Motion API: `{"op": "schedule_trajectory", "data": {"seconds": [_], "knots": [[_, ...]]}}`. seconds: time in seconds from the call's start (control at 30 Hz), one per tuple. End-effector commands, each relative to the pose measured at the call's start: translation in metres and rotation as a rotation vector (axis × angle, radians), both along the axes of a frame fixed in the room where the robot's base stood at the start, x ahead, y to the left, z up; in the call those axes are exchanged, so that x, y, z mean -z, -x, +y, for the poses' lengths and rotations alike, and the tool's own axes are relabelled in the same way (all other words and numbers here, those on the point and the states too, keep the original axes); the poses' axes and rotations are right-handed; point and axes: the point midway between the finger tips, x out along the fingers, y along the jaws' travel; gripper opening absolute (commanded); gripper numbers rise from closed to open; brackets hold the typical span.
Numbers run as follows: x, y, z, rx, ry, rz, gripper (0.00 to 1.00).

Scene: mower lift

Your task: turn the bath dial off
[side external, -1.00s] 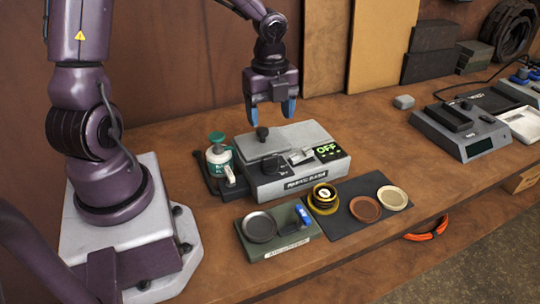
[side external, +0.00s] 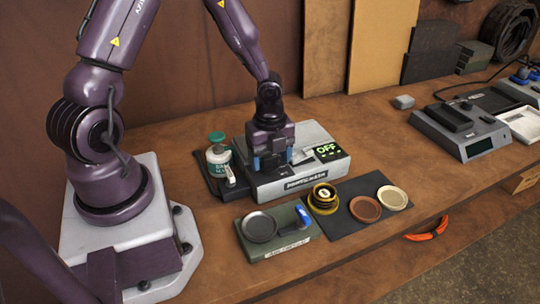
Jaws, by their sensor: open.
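The bath (side external: 312,178) is a grey box on the bench with a label on its front edge. Its small display (side external: 327,151) shows green letters that read OFF. My gripper (side external: 272,163) is open and low over the top of the bath, left of the display, its blue fingertips pointing down. The black dial is hidden behind my gripper, so I cannot tell whether the fingers touch it or how it is turned. The lid and its knob are also mostly hidden by my gripper.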

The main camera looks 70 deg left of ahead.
Motion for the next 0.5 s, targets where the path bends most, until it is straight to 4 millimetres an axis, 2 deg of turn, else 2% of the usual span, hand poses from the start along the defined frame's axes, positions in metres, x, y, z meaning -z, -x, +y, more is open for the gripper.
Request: {"op": "schedule_trajectory", "data": {"seconds": [0.03, 0.23, 0.5], "knots": [[-0.0002, -0.0001, 0.0001, 0.000, 0.000, 0.000, 0.64], [-0.0004, -0.0001, 0.0002, 0.000, 0.000, 0.000, 0.19], [-0.0006, -0.0001, 0.0002, -0.019, -0.001, 0.000, 0.19]]}}
